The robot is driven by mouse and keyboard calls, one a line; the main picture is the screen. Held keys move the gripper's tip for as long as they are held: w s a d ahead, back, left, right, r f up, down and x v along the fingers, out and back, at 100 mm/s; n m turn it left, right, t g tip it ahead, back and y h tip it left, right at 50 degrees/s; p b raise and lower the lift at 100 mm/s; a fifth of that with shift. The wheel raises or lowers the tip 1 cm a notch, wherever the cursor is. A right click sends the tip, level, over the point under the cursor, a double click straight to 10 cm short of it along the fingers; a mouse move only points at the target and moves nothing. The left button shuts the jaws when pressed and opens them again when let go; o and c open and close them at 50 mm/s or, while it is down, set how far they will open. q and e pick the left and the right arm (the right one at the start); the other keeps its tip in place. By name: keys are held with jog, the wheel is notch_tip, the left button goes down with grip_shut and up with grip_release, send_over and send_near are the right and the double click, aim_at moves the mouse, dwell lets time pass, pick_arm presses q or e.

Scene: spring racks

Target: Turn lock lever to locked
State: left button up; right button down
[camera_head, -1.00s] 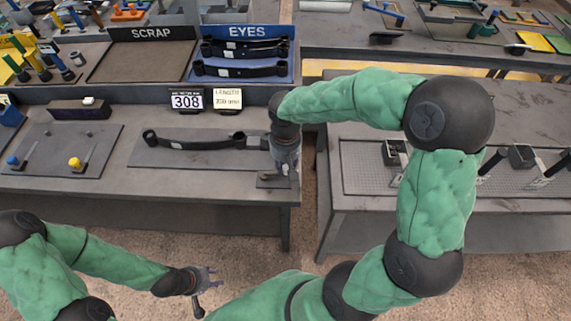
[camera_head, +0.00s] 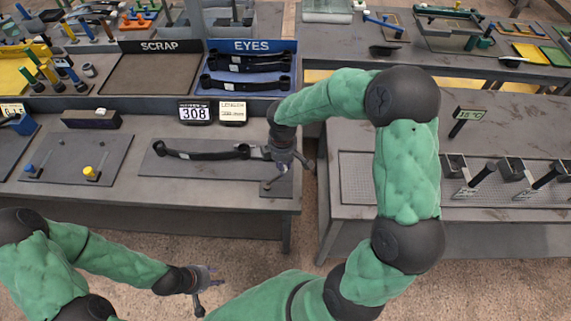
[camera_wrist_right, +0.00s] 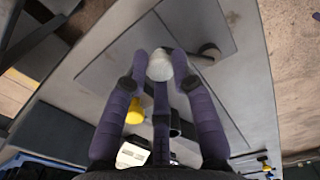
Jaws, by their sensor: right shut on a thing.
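My right gripper (camera_head: 285,162) is over a small grey plate (camera_head: 284,191) at the right end of the bench. It is shut on a pale rounded piece (camera_wrist_right: 159,66), seemingly part of the lock lever; the fingers hide most of it. A short grey rod (camera_wrist_right: 204,54) with a dark end lies beside the fingers over the plate. A dark leaf spring (camera_head: 200,154) lies on its long plate, its right end close to my right gripper. A yellow part (camera_wrist_right: 135,111) shows by a finger. My left gripper (camera_head: 209,284) is open and empty in front of the bench.
The SCRAP tray (camera_head: 152,76) and the blue EYES bin (camera_head: 290,62) with springs stand behind. A display reading 308 (camera_head: 195,113) stands behind the spring. Blue (camera_head: 28,168) and yellow (camera_head: 89,172) knobs sit at left. A gap separates the right bench (camera_head: 345,211).

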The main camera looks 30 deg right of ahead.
jog(key=shift+w+a+n+p, duration=0.2)
jog(key=shift+w+n+p, duration=0.45)
jog(key=shift+n, duration=0.4)
jog(key=shift+w+a+n+p, duration=0.15)
jog(key=shift+w+n+p, duration=0.3)
jog(key=shift+n+p, duration=0.5)
jog(key=c, duration=1)
grip_release()
notch_tip(320, 180, up, 12)
